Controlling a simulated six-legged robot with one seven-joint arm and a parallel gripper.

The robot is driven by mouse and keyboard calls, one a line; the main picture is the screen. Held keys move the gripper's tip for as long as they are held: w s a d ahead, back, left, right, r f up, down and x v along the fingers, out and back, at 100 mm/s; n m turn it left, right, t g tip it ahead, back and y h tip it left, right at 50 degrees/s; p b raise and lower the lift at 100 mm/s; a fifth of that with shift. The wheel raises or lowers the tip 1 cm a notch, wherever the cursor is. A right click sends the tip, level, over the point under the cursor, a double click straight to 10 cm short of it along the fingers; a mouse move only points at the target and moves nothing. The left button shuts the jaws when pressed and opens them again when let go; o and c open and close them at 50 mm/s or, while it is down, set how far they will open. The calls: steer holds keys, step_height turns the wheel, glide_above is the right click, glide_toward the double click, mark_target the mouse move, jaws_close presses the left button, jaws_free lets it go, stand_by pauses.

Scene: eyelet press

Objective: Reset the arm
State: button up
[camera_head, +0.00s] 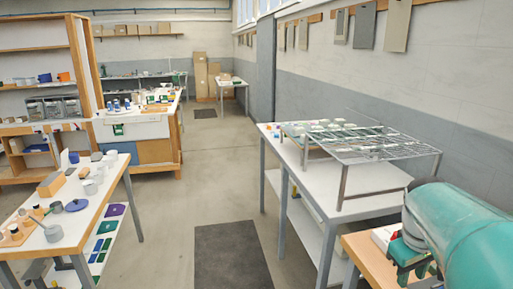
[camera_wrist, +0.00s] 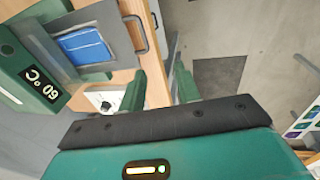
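My arm (camera_head: 460,240) is teal and fills the lower right of the head view, over the end of a wooden-topped bench. In the wrist view my gripper (camera_wrist: 160,82) shows as two green fingers spread apart, with nothing between them. Behind the fingers are the bench edge and the floor.
A white knobbed box (camera_wrist: 100,100) lies near the fingers. A wire rack (camera_head: 360,145) stands behind the bench. The aisle is clear.

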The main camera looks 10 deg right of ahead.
steer(key=s+a+t+y, duration=0.1)
steer(key=s+a+t, duration=0.1)
steer(key=a, duration=0.9)
steer(key=s+a+m+t+y, duration=0.1)
steer(key=s+a, duration=0.3)
steer(key=a, duration=0.8)
steer(key=shift+t, duration=0.9)
steer(key=shift+d, duration=0.15)
